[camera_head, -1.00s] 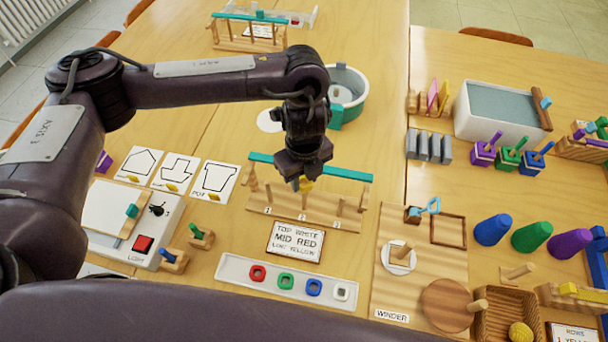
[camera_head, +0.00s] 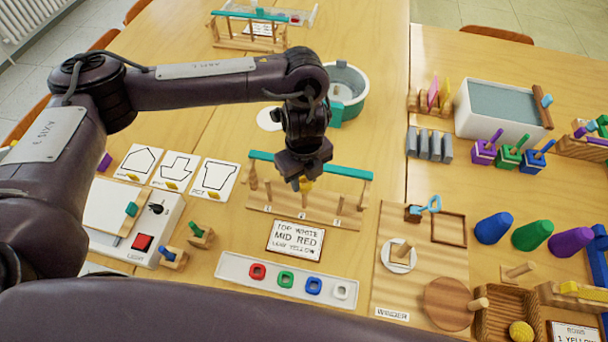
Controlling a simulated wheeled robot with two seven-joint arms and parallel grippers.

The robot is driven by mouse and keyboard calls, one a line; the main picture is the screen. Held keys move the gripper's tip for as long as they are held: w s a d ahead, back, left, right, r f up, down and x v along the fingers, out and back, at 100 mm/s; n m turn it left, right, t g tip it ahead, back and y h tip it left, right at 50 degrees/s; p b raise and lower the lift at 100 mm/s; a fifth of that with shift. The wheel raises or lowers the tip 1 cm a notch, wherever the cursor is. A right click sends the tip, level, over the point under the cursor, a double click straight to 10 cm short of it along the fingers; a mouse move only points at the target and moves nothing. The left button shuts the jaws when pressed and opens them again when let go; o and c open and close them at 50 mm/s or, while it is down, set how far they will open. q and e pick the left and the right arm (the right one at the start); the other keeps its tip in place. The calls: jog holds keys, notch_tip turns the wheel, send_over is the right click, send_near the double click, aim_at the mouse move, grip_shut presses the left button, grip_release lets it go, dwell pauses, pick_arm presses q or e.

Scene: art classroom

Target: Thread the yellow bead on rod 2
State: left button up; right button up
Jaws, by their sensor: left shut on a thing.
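The yellow bead (camera_head: 306,186) is held between the fingers of my left gripper (camera_head: 304,178), which points down. It is at the middle of the wooden rod stand (camera_head: 285,222), in line with rod 2 (camera_head: 303,203). The fingers hide part of the bead and the rod top, so I cannot tell whether the bead is around the rod or just above it. Rod 1 (camera_head: 268,195) and rod 3 (camera_head: 340,206) stand bare to either side. My right gripper is not in view.
A teal bar (camera_head: 345,172) runs along the back of the stand, close to my gripper. A card (camera_head: 295,240) reads top white, mid red, low yellow. A white tray (camera_head: 235,265) in front holds red, green, blue and white beads. A round tub (camera_head: 352,85) stands behind.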

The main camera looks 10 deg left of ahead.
pick_arm(q)
jog(key=shift+f, duration=0.1)
dwell(0.6)
jog(key=shift+f+b, duration=0.3)
jog(key=shift+f, duration=0.2)
jog(key=shift+f, duration=0.45)
dwell(1.1)
dwell(0.3)
jog(key=o, duration=1)
jog(key=shift+r, duration=0.15)
notch_tip(320, 180, up, 8)
jog(key=shift+f+p, duration=0.25)
jog(key=shift+p, duration=0.1)
